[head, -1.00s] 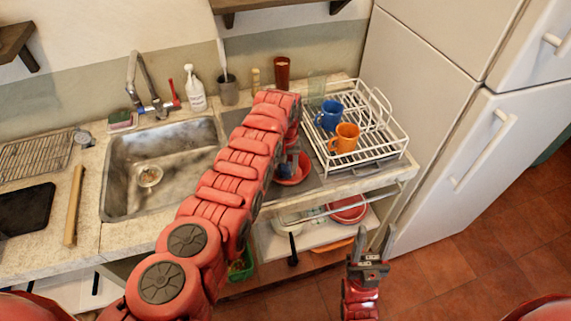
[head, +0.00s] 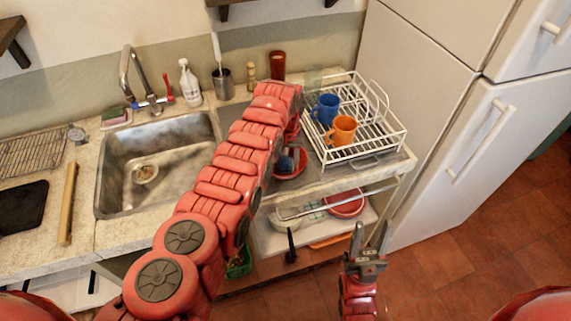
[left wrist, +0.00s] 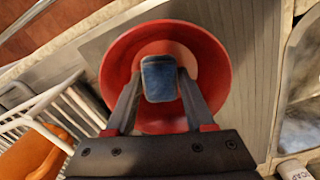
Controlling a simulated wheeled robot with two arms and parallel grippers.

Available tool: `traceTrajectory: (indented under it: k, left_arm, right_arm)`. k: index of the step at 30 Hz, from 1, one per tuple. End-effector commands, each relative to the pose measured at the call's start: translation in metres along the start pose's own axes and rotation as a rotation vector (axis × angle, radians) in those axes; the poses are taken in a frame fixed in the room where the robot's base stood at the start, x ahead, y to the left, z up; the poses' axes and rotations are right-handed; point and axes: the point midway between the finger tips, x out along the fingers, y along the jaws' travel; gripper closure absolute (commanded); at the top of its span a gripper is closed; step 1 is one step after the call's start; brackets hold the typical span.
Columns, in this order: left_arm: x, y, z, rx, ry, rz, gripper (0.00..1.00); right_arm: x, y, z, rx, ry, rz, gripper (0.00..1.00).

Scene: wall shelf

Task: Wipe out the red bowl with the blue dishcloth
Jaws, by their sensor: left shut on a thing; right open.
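The red bowl (head: 290,176) sits on the counter by the dish rack; my left arm partly hides it. In the left wrist view the bowl (left wrist: 118,62) is seen from above, opening toward me. My left gripper (left wrist: 158,82) is shut on the blue dishcloth (left wrist: 159,78), a small folded bundle over the middle of the bowl. Whether the cloth touches the bowl's inside, I cannot tell. In the head view the cloth (head: 286,161) shows only in part. My right gripper (head: 370,236) is open and empty, low in front of the counter.
A white dish rack (head: 367,153) with a blue mug (head: 326,111) and an orange mug (head: 341,131) stands right of the bowl. The sink (head: 158,165) is to the left. Another red bowl (head: 346,204) sits on the shelf below. A fridge (head: 455,110) stands at the right.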

Motion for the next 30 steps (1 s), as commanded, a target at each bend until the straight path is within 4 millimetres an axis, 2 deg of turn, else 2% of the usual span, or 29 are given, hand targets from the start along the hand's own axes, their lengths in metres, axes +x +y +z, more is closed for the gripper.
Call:
traceTrajectory:
  k: [5,21,30]
  left_arm:
    - [0.001,0.000,0.000,0.000,-0.001,0.000,0.91]
    - [0.003,0.001,-0.005,0.000,0.001,0.000,0.91]
    - [0.003,0.000,-0.006,0.000,0.000,0.000,0.91]
  right_arm:
    - [-0.004,0.000,0.001,0.000,0.000,0.000,0.50]
    - [-0.033,-0.002,0.005,0.000,0.000,0.000,0.50]
    - [-0.039,-0.002,0.006,0.000,0.000,0.000,0.50]
